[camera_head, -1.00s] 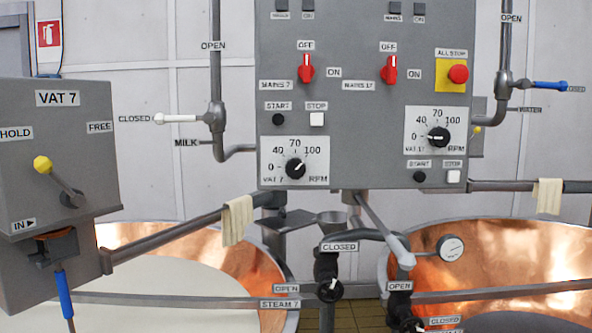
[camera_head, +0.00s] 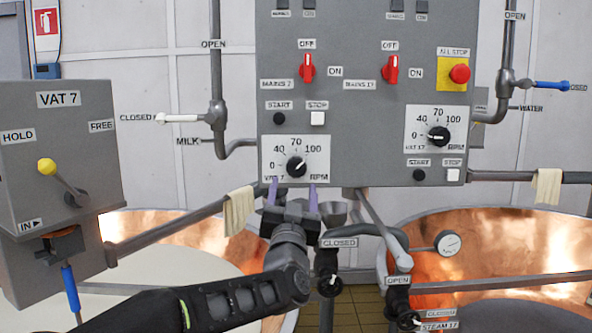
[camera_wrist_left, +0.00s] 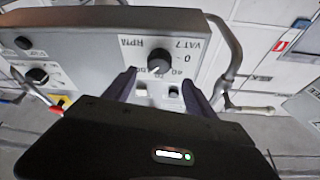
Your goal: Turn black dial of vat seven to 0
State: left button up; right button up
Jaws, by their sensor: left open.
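The black dial of vat seven (camera_head: 296,167) sits on a white scale plate low on the left of the grey control panel. Its pointer seems to lean up and right, toward the 100 side. My left gripper (camera_head: 293,188) is open and empty just below the dial, fingers pointing up at the plate. In the left wrist view the dial (camera_wrist_left: 160,62) shows upside down, beyond and between the two spread fingertips (camera_wrist_left: 160,82). The fingers look apart from it. My right gripper is out of view.
The similar vat 17 dial (camera_head: 438,136) is to the right. Above are START and STOP buttons (camera_head: 317,118) and the red mains switch (camera_head: 307,68). A cloth (camera_head: 239,211) hangs on a rail at left. Pipes and a valve (camera_head: 329,286) stand below the panel.

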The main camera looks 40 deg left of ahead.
aim_at(296, 170)
pick_arm(q)
jog(key=p+x, duration=0.3)
jog(key=x, duration=0.4)
jog(key=shift+d, duration=0.1)
jog(key=shift+w+a, duration=0.3)
jog(key=shift+w, duration=0.15)
jog(key=shift+c, duration=0.2)
jog(key=c, duration=1.4)
